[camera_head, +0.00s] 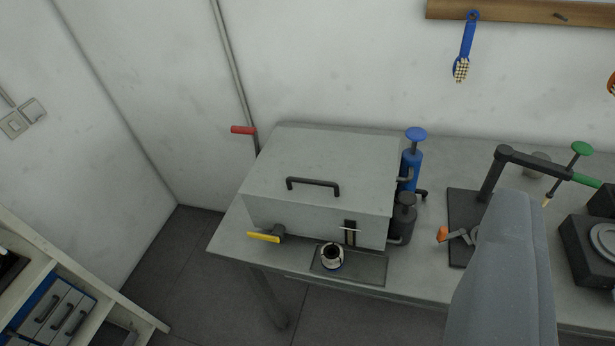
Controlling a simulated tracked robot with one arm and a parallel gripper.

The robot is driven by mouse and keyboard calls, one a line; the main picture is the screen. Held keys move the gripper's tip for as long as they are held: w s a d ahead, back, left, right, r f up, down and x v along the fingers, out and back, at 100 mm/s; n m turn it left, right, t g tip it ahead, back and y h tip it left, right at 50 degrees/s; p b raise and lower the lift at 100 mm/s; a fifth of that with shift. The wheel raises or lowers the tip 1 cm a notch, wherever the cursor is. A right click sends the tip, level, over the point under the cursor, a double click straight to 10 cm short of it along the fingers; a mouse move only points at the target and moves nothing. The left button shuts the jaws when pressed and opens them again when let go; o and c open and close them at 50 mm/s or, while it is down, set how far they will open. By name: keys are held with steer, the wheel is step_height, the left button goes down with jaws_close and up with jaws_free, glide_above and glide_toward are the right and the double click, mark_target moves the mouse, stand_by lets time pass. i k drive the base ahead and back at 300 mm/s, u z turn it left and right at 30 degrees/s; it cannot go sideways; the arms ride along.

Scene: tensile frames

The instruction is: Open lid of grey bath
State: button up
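The grey bath (290,213) is a box standing on the left part of the grey table. Its lid (335,158) lies flat and closed on top. A black bar handle (313,183) is fixed near the lid's front edge. A yellow-handled valve (264,237) sticks out at the front left, and a dark slot with a pale marker is on the front right. My gripper's fingers are not in view. A smooth grey part that looks like my own arm rises at the lower right, apart from the bath.
Blue (412,168) and dark (403,218) cylinders stand right of the bath. A small round pot (332,257) sits on a dark plate in front. A black stand (491,183) is further right. A red lever (243,130) is at the back left. Space above the lid looks clear.

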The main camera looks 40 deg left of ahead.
mark_target(356, 172)
steer(key=u, duration=0.05)
steer(key=i, duration=1)
steer(key=z, duration=0.05)
